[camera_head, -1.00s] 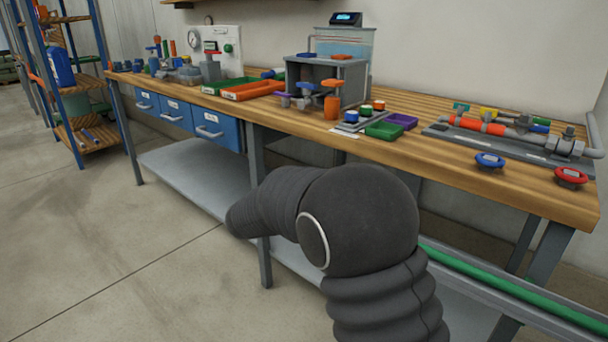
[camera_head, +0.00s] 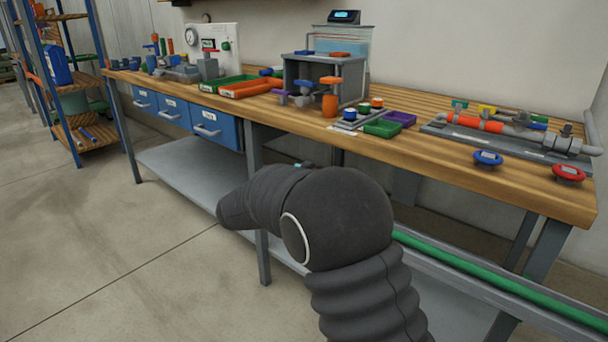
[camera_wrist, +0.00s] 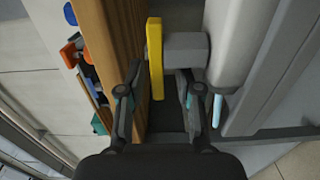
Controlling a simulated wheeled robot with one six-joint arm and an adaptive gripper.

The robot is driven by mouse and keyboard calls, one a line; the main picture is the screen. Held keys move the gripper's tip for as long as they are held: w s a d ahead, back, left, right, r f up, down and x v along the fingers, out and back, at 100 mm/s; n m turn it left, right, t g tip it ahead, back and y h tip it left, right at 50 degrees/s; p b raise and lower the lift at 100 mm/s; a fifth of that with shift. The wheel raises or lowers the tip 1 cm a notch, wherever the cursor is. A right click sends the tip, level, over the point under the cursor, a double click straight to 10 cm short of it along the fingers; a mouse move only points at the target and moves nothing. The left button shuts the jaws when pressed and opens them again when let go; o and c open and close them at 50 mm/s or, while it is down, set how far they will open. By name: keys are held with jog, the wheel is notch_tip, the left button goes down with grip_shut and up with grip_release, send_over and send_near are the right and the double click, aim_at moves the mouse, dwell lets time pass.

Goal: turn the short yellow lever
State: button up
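In the wrist view a flat yellow lever (camera_wrist: 155,50) stands out from a grey valve body (camera_wrist: 186,48). My gripper (camera_wrist: 160,85) is open, with one dark finger on each side of the lever's near end. Gaps show between the lever and both fingers, and I see no contact. In the head view my dark sleeved arm hides the gripper. A small yellow handle (camera_head: 487,109) shows there on the pipe assembly; I cannot tell whether it is the same lever.
A thick grey pipe (camera_wrist: 240,50) runs close on the right of the wrist view. The wooden bench (camera_head: 450,165) carries a pipe assembly, a blue handwheel (camera_head: 488,158), a red handwheel (camera_head: 568,173) and small trays. A green pipe (camera_head: 480,275) runs below. Floor at left is clear.

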jog(key=v, duration=1.2)
dwell(0.4)
